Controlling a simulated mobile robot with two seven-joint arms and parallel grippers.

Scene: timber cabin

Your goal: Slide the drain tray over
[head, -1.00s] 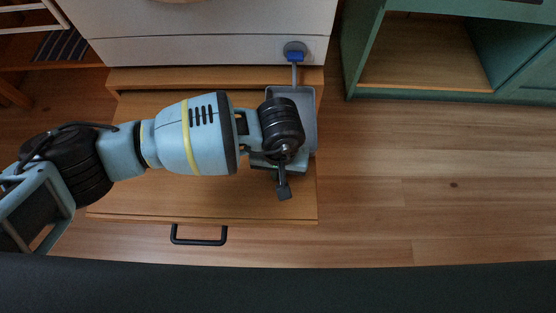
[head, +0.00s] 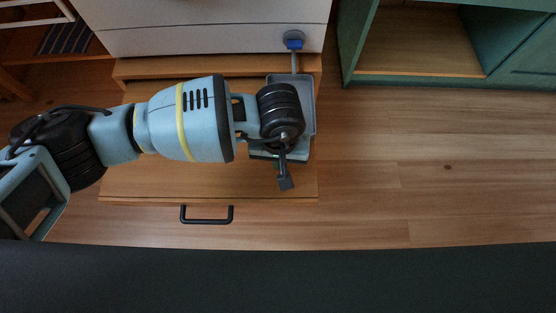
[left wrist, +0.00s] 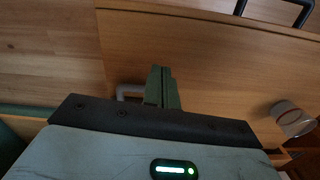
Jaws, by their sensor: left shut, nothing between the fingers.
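The grey drain tray (head: 308,100) lies on a low wooden surface under a tap with a blue part, at the surface's right end. Its left part is hidden by my left arm. In the left wrist view the fingers (left wrist: 163,82) are shut and empty. A grey rim (left wrist: 128,89), apparently the tray's, shows just left of them; I cannot tell whether they touch. My right gripper is not in view.
The tap (head: 294,42) sticks out of a white front (head: 200,35). The wooden surface (head: 200,180) has a black handle (head: 207,221) at its near edge. A pale round container (left wrist: 291,118) stands on it. A green open cabinet (head: 345,65) is at right; the floor before it is clear.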

